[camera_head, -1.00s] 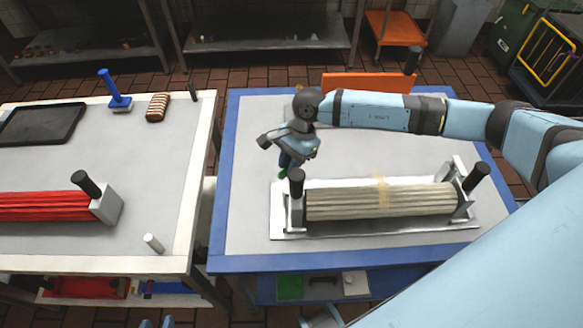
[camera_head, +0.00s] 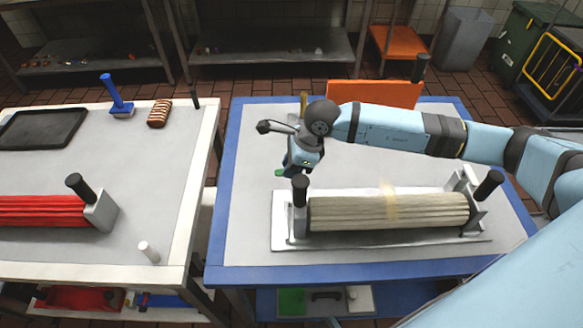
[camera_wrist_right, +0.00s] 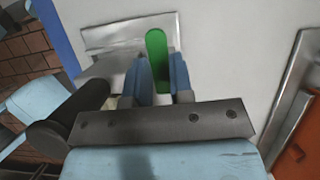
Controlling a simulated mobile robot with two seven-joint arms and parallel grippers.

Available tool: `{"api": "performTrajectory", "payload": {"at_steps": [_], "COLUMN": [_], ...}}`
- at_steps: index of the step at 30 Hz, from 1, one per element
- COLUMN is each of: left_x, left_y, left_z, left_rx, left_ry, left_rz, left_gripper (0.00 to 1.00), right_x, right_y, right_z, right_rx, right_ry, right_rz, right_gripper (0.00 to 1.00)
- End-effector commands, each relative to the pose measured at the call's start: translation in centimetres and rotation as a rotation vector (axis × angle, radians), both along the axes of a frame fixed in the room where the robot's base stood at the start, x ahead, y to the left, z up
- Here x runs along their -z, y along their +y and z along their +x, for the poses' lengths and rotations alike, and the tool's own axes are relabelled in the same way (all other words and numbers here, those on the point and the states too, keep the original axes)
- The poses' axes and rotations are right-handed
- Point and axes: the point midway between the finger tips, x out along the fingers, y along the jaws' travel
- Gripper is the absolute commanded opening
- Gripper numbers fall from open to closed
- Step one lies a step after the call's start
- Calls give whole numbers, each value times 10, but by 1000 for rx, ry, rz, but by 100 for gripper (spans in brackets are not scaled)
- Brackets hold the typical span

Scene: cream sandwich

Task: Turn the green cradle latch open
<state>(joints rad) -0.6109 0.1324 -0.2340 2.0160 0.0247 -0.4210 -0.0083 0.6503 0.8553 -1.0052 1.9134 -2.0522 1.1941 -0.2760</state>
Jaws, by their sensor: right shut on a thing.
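The green latch (camera_head: 280,172) shows as a small green tip at the left back corner of the pale cradle base (camera_head: 283,225). In the right wrist view the green latch (camera_wrist_right: 156,45) is a rounded bar standing out between the blue fingers. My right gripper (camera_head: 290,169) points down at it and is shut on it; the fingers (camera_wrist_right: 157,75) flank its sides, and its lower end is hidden. My left gripper is not in view.
Black upright handles (camera_head: 300,190) and (camera_head: 489,184) stand at the cradle's ends. An orange panel (camera_head: 372,93) stands at the blue-edged table's back. The left table holds a red bundle (camera_head: 45,211), a dark tray (camera_head: 40,128) and a blue-handled tool (camera_head: 117,95). The table behind the cradle is largely clear.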

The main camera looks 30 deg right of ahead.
Motion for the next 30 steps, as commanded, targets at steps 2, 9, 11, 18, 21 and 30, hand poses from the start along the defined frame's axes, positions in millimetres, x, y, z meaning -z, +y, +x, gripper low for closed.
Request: {"api": "performTrajectory", "payload": {"at_steps": [2, 9, 11, 18, 21, 30], "left_x": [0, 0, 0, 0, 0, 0], "left_y": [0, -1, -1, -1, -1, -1], "left_z": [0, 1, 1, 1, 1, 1], "left_rx": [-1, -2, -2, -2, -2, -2], "left_ry": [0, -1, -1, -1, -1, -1], "left_rz": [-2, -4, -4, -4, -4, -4], "left_gripper": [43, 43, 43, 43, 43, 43], "right_x": [0, -1, -1, -1, -1, -1], "right_y": [-1, -1, -1, -1, -1, -1], "right_z": [1, 1, 1, 1, 1, 1], "right_rx": [18, 40, 40, 40, 40, 38], "right_ry": [-1, -1, -1, -1, -1, 0], "right_rz": [-1, -2, -2, -2, -2, -1], "right_gripper": [0, 0, 0, 0, 44, 47]}}
